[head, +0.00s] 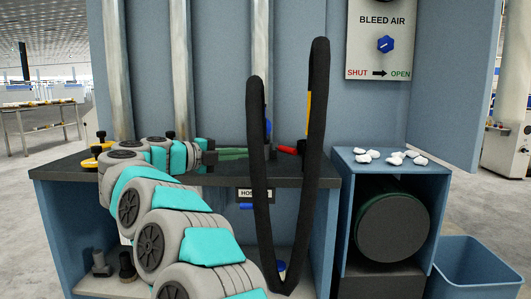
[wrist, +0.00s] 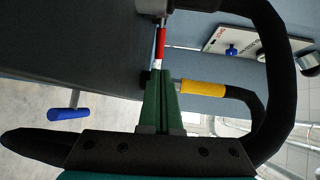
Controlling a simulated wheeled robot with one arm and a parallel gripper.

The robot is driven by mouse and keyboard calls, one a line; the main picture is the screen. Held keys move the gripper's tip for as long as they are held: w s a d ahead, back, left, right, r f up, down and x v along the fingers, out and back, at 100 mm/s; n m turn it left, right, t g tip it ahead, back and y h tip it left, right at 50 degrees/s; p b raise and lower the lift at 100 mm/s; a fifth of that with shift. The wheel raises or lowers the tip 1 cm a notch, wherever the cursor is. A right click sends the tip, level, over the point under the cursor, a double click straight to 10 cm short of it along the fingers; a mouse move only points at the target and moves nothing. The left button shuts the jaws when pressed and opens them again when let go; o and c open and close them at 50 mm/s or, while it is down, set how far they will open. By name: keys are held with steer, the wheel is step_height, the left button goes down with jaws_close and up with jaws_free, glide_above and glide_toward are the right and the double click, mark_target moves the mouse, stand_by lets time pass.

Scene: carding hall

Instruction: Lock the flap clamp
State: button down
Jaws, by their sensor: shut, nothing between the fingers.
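None of the parts in view is marked as the flap clamp, so I cannot tell which it is. A red handle (head: 287,150) lies level just above the dark worktop, in front of the blue panel. It also shows in the wrist view (wrist: 160,43), straight ahead of the fingertips. My gripper (head: 246,153) reaches right across the worktop, its green fingers pointing at the red handle. In the wrist view the fingers (wrist: 161,74) are together and empty. The tips are close to the handle's pale end; I cannot tell if they touch.
A long black hose loop (head: 316,120) hangs in front of the worktop (head: 60,166). A yellow grip (wrist: 203,88) is right of my fingers, a blue-ended handle (wrist: 68,113) left. A bleed air knob (head: 385,44) is on the panel. White tufts (head: 396,160) lie on a cabinet.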

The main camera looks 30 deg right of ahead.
mark_target(291, 149)
steer(key=d, duration=0.4)
steer(key=w+d+f, duration=0.1)
steer(key=d, duration=0.4)
steer(key=d+p, duration=0.1)
steer(key=d, duration=0.3)
steer(key=shift+w+d+f, duration=0.25)
steer(key=shift+s+d+n+t+b, duration=0.15)
steer(key=shift+d+n+t+b, duration=0.1)
steer(key=shift+n+t+b, duration=0.25)
steer(key=shift+s+d+n+t+y+b, duration=0.15)
steer(key=shift+d+n+t+y+b, duration=0.15)
steer(key=shift+d+n+t, duration=0.35)
steer(key=shift+s+d+n+t+y+b, duration=0.2)
steer(key=shift+n+t+y, duration=0.15)
steer(key=shift+t, duration=0.6)
steer(key=d+n+t, duration=0.1)
steer(key=d+n+t+y, duration=0.1)
steer(key=t, duration=0.1)
steer(key=shift+r+n+y, duration=0.15)
steer(key=shift+n+y, duration=0.1)
steer(key=shift+n, duration=0.05)
steer(key=shift+w+d+t+p, duration=0.15)
steer(key=shift+d+t+p, duration=0.15)
steer(key=shift+p, duration=0.25)
steer(key=shift+w+d+p, duration=0.1)
steer(key=shift+d+p, duration=0.3)
steer(key=shift+d, duration=0.2)
